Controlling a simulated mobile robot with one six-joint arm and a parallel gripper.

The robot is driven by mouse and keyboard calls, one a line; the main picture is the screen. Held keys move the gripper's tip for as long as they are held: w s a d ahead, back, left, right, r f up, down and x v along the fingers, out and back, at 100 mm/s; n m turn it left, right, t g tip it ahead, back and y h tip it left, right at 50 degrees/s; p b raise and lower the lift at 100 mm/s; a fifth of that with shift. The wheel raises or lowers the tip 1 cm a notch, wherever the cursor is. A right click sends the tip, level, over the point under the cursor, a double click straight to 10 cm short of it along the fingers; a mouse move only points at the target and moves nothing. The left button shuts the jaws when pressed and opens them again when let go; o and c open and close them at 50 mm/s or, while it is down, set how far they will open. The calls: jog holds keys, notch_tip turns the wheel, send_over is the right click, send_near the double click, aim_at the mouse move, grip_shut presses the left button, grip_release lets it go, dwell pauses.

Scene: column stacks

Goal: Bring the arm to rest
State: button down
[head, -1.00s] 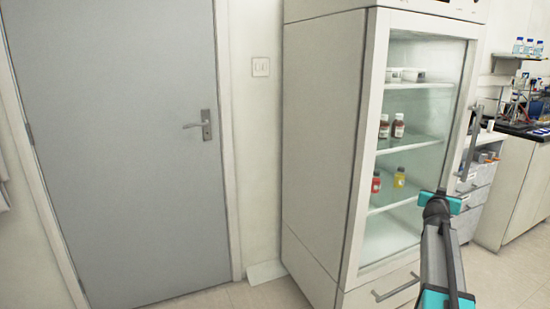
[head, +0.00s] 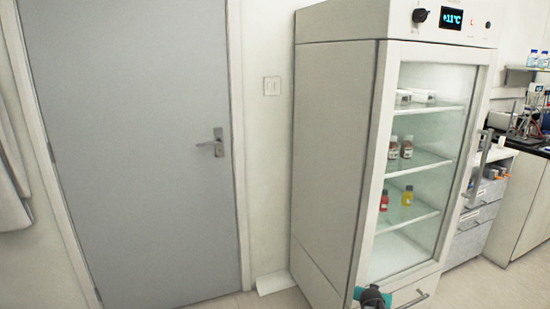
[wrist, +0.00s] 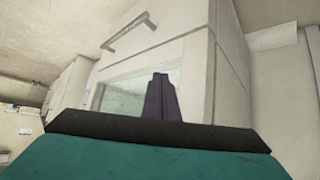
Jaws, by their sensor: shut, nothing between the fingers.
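My gripper (wrist: 163,98) shows in the wrist view as dark fingers close together, with nothing between them. Its wide teal and black body fills the bottom of that view. The fingers point towards a pale cabinet front with a bar handle and a glass pane, apparently upside down in the picture. In the head view only a small teal and dark part of my arm shows at the bottom edge, in front of the fridge's base. The rest of the arm is out of that view.
A glass-door fridge (head: 335,150) stands right of centre, its door shut, with small bottles (head: 400,147) on its shelves. Its drawer handle (head: 412,300) sticks out low down. A grey door (head: 130,150) is shut at left. A lab bench (head: 520,205) stands at far right.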

jog(key=s+a+f+n+g+y+p, duration=0.1)
jog(key=s+a+f+g+p, duration=0.1)
jog(key=s+a+f, duration=0.45)
jog(key=s+a+f+g+p, duration=0.1)
jog(key=s+a+f+g, duration=0.2)
jog(key=s, duration=0.6)
jog(key=s+a+f+n+g+y+p, duration=0.1)
jog(key=s+a+f+p, duration=0.1)
jog(key=s+a+f, duration=0.5)
jog(key=s+a+n+g+y+p, duration=0.1)
jog(key=s+g, duration=0.3)
jog(key=s, duration=1)
jog(key=s+a+r+n+g+y, duration=0.1)
jog(key=s+a+g, duration=0.3)
jog(key=s, duration=1)
jog(key=shift+r+n+y+p, duration=0.3)
jog(key=shift+n+p, duration=0.05)
jog(key=shift+n, duration=0.15)
jog(key=shift+s+a, duration=0.1)
